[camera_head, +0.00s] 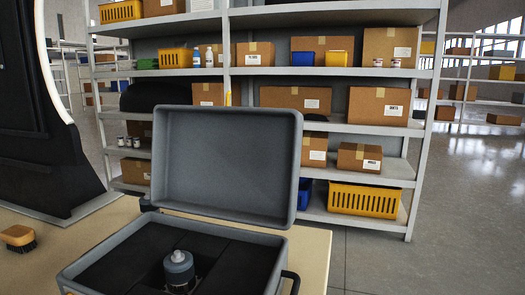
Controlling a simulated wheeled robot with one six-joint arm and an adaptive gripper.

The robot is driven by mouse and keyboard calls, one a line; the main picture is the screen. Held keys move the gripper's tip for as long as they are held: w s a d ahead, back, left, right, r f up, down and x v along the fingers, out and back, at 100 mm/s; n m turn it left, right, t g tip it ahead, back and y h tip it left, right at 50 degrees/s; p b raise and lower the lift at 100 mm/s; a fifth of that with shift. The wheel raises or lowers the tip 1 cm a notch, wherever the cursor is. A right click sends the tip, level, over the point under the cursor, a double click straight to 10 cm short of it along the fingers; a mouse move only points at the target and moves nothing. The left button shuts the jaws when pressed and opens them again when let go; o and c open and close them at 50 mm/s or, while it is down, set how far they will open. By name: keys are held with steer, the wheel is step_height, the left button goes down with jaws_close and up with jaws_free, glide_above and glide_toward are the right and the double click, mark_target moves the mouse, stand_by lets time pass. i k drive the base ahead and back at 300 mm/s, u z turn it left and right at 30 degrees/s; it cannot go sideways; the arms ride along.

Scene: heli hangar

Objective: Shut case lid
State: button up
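A grey case (71,272) stands on a tan tabletop in the lower middle of the head view. Its lid (228,160) is open and stands up at the back, leaning away a little, with its hollow inner side towards me. The case has dark padding inside, and a grey cylindrical part (179,268) sits upright in the middle of it. A dark handle (290,282) shows at the right side of the case. The front of the case is cut off by the picture's lower edge. My gripper is not in view.
A brush (18,238) lies on the tan table (315,250) left of the case. A tall shelf (425,140) with cardboard boxes and yellow baskets (364,199) stands behind. A large dark structure (45,120) is at left. Open grey floor (460,230) lies at right.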

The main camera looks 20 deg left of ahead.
mark_target(235, 164)
steer(key=i, duration=2.95)
steer(key=u, duration=4.25)
